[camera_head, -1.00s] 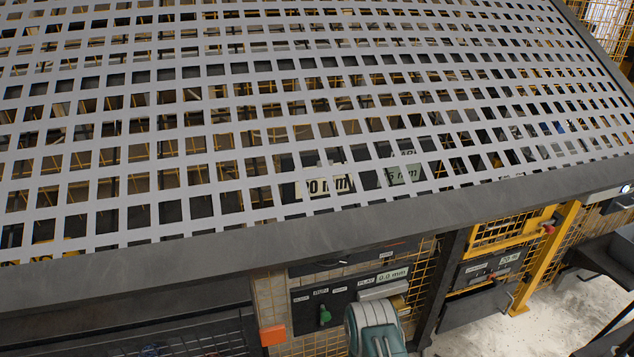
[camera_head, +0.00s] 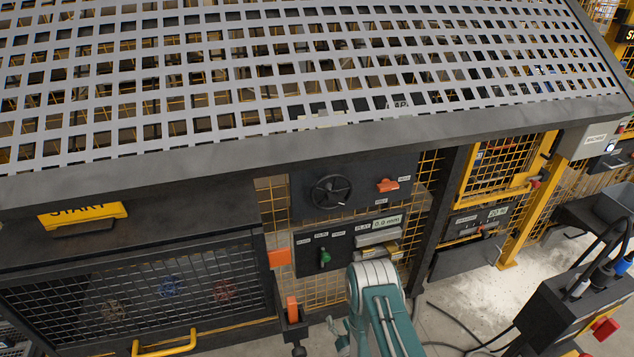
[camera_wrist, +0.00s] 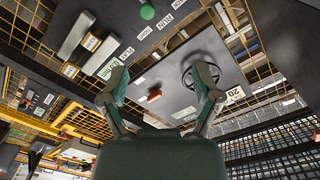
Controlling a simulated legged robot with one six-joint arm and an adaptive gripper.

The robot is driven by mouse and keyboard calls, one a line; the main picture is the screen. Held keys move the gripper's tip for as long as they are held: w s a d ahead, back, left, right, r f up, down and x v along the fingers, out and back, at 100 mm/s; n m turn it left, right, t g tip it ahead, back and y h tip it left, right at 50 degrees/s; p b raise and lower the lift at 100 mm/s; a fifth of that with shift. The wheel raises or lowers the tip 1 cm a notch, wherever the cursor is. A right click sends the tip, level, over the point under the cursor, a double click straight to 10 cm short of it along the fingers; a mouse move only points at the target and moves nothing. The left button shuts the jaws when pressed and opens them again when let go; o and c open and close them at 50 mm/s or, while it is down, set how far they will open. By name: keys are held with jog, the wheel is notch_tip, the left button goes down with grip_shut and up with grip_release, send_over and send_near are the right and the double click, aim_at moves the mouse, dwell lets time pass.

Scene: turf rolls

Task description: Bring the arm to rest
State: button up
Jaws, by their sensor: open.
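My arm (camera_head: 378,300), teal with a pale ribbed joint, rises from the bottom middle of the head view in front of the machine's control panels. My gripper (camera_wrist: 163,90) shows in the wrist view with its two teal fingers spread wide and nothing between them. Beyond the fingers are a panel with a black handwheel (camera_wrist: 203,75) and a red knob (camera_wrist: 154,96). The gap between fingers and panel is hard to judge.
A slotted grey deck (camera_head: 250,70) with a dark front rail (camera_head: 300,140) overhangs the panels. A green knob (camera_head: 325,257), yellow mesh guards and a yellow post (camera_head: 538,215) stand nearby. A black box with cables (camera_head: 565,310) is at lower right. Pale floor (camera_head: 475,285) lies between.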

jog(key=w+d+r+n+g+h, duration=0.1)
jog(key=w+r+g, duration=0.1)
jog(key=w+r, duration=0.65)
jog(key=w+d+r+n+g+h, duration=0.1)
jog(key=w+r+g+h, duration=0.15)
jog(key=r, duration=1.15)
notch_tip(320, 180, up, 9)
jog(key=s+d, duration=0.2)
jog(key=d, duration=0.1)
jog(key=s+d+r+n+g+h, duration=0.1)
jog(key=s+d+r+g, duration=0.25)
jog(key=s+r, duration=0.95)
jog(key=s+r+g, duration=0.1)
jog(key=s+r, duration=0.1)
jog(key=s, duration=0.8)
jog(key=s+r+n+g, duration=0.1)
jog(key=s+r+g, duration=0.1)
jog(key=s, duration=0.8)
jog(key=shift+s+d+r+n+g, duration=0.15)
jog(key=shift+s+d+n+g, duration=0.15)
jog(key=shift+s, duration=0.1)
jog(key=shift+h, duration=0.25)
